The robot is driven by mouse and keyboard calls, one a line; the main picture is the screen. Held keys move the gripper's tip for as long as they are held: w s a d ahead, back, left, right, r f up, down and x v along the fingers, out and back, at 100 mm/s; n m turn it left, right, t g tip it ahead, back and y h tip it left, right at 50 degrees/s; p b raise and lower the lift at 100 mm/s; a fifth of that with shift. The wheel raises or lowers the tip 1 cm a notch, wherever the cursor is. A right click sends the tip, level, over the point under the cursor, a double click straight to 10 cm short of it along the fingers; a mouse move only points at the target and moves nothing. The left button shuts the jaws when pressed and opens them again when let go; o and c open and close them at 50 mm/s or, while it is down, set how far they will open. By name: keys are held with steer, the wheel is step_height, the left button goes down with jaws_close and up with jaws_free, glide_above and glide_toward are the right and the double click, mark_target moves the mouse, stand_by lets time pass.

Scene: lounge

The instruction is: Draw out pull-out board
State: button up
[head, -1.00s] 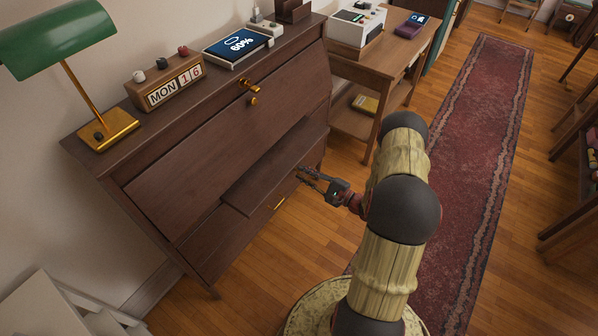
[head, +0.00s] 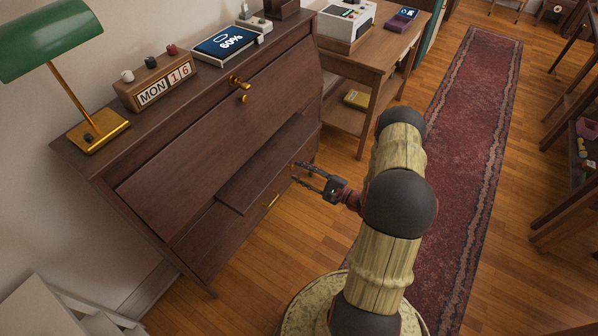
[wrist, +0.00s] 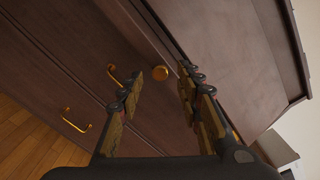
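The pull-out board (head: 262,168) is a dark brown slab jutting out from the front of the brown desk (head: 200,143), below its slanted panel. My gripper (head: 294,173) is just right of the board's front edge in the head view, with a gap showing between them. In the wrist view my gripper (wrist: 160,83) has its two fingers spread, with nothing held. My fingers hide part of the desk front there.
Below the board is a drawer with a brass handle (head: 271,200). A lamp (head: 92,130), block calendar (head: 155,82) and tablet (head: 226,43) stand on the desk. A side table (head: 368,68) is behind. Floor and a red runner (head: 455,150) are clear on the right.

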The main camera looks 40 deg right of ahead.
steer(key=v, duration=1)
steer(key=shift+s, duration=0.4)
steer(key=shift+d, duration=0.1)
